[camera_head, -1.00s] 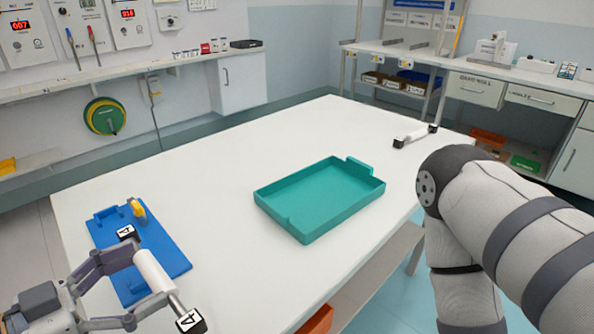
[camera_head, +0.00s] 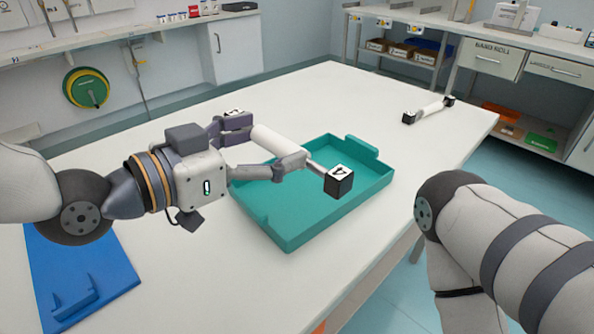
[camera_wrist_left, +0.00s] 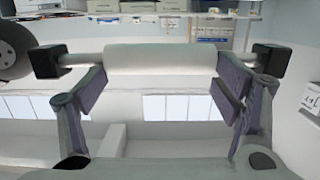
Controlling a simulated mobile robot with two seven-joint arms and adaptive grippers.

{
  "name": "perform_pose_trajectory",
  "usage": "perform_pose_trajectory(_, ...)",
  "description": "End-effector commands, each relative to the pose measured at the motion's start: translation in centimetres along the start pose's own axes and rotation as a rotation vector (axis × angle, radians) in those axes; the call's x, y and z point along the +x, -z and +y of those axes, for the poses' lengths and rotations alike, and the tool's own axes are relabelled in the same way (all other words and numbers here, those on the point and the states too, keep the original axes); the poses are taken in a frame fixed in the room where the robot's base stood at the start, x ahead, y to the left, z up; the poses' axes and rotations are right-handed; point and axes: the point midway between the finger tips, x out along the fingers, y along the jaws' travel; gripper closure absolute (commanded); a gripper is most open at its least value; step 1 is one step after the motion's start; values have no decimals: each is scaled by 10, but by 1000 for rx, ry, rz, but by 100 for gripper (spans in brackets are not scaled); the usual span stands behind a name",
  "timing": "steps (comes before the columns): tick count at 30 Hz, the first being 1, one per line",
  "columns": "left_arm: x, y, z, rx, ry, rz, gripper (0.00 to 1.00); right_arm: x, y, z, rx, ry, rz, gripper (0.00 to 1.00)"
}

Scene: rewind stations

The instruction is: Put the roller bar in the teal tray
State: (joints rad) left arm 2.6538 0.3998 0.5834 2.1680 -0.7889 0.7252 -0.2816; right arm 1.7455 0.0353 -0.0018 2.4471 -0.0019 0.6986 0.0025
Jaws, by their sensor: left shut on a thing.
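My left gripper (camera_head: 264,146) is shut on a roller bar (camera_head: 274,142), a white cylinder with thin grey ends and black end blocks. The bar is held in the air, in front of the teal tray (camera_head: 290,240) in the head view, and hides part of its left and middle. One end block bears a white mark; the other is partly hidden behind a finger. In the left wrist view the bar (camera_wrist_left: 152,58) lies across the picture at the fingers (camera_wrist_left: 160,95). The tray's visible floor is empty. My right gripper is out of view.
A second white bar with black ends (camera_head: 430,110) lies at the table's far right. A blue holder (camera_head: 85,275) is at the left, partly behind my arm. The white table (camera_head: 330,90) is clear behind the tray. My right arm stands beyond the table's right edge.

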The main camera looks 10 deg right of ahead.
Motion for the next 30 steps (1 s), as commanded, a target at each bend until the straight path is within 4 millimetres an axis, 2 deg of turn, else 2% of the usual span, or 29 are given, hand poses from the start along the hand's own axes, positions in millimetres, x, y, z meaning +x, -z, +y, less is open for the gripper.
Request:
perform_pose_trajectory(1,14,-8,-4,-4,-1,-1,56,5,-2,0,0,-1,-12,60)
perform_pose_trajectory(4,38,-16,-12,-4,-1,0,56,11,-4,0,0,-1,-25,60)
perform_pose_trajectory(7,56,-36,-17,-6,0,-2,56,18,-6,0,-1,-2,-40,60)
perform_pose_trajectory(12,77,-53,-24,-3,0,2,56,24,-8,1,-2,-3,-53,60)
perform_pose_trajectory(17,87,-63,-27,-2,1,2,56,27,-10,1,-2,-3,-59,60)
perform_pose_trajectory(22,91,-91,-28,-2,1,2,56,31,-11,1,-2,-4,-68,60)
perform_pose_trajectory(30,91,-92,-28,1,1,4,56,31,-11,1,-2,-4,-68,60)
